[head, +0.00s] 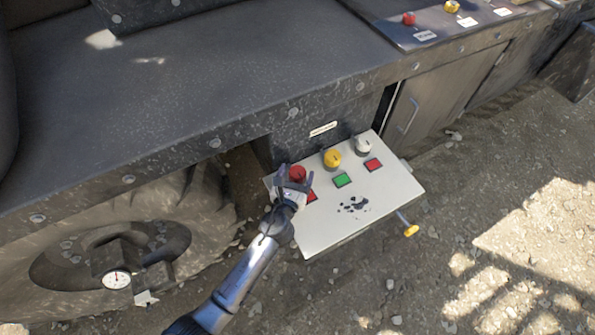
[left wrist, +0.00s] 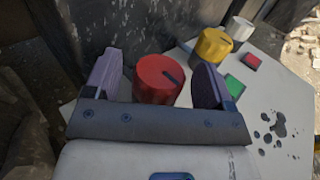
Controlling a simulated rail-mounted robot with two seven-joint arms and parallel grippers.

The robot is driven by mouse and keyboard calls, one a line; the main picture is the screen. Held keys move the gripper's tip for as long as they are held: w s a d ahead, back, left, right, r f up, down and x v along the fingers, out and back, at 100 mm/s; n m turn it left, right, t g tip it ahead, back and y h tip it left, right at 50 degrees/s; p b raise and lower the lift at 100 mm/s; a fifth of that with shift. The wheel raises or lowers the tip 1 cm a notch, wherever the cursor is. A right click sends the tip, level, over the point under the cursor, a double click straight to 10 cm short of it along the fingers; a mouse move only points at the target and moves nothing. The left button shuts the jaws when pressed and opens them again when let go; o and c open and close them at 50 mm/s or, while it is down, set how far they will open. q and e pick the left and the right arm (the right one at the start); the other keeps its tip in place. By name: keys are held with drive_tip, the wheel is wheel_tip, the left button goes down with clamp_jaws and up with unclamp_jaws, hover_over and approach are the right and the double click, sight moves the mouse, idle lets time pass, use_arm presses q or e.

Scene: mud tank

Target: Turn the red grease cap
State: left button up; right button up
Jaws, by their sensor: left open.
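The red grease cap (head: 297,173) is a round red knob at the left end of a row on a pale panel (head: 378,203). It also shows in the left wrist view (left wrist: 157,80), with a dark mark on its top. My left gripper (head: 291,184) is open at the red cap. In the left wrist view its two fingers (left wrist: 156,82) stand on either side of the cap, with a gap visible at the left finger. The right finger is close to the cap; I cannot tell whether it touches. My right gripper is not in view.
A yellow knob (head: 332,158) and a white knob (head: 362,146) stand right of the red cap. Red and green squares (head: 342,180) lie in front. A yellow-ended handle (head: 410,230) sticks out at the panel's front right. A dark metal body (head: 200,100) rises behind.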

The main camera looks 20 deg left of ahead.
use_arm(q)
drive_tip(key=shift+w, duration=0.5)
drive_tip(key=c, duration=0.9)
